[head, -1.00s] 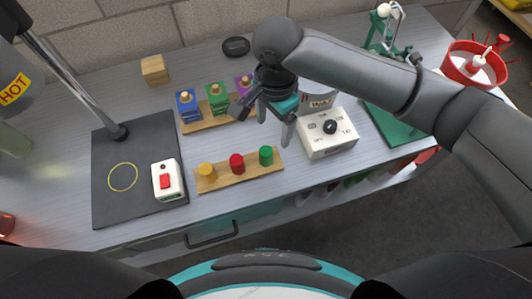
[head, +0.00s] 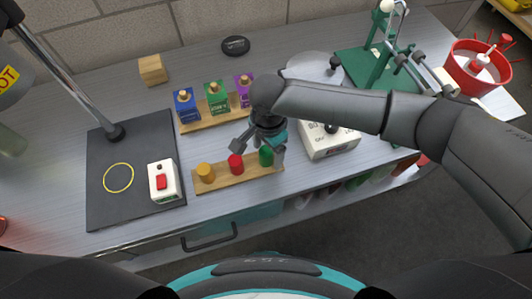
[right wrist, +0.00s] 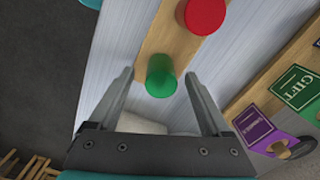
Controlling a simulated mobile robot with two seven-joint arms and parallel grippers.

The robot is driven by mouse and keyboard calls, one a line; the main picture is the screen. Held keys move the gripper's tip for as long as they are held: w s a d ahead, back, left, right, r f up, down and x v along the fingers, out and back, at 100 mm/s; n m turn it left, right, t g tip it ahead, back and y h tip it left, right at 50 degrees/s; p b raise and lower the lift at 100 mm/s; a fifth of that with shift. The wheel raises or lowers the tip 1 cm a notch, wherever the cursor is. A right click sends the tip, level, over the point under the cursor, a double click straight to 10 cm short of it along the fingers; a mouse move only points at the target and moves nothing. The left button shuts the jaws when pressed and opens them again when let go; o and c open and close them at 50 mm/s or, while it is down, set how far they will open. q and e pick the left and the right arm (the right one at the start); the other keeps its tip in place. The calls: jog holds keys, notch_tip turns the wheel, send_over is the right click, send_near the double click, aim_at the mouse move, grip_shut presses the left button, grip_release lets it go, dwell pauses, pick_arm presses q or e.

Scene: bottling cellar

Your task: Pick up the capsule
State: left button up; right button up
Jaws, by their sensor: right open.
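Three capsules stand on a light wooden strip (head: 219,183) near the front of the bench: orange (head: 205,173), red (head: 236,164) and green (head: 266,156). My right gripper (head: 257,151) is open over the green end of the strip. In the right wrist view the green capsule (right wrist: 161,77) shows between the tips of the open right gripper (right wrist: 158,74), with a visible gap on each side. The red capsule (right wrist: 204,15) is beyond it at the top edge. How high the fingertips are above the strip is hard to tell. My left gripper is not in view.
Behind stands a strip with blue (head: 186,106), green (head: 215,98) and purple (head: 243,91) boxes. A white dial box (head: 330,142) is right of the capsules. A white box with a red switch (head: 164,181) is on a dark mat (head: 117,205) at left.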

jog(key=c, duration=0.8)
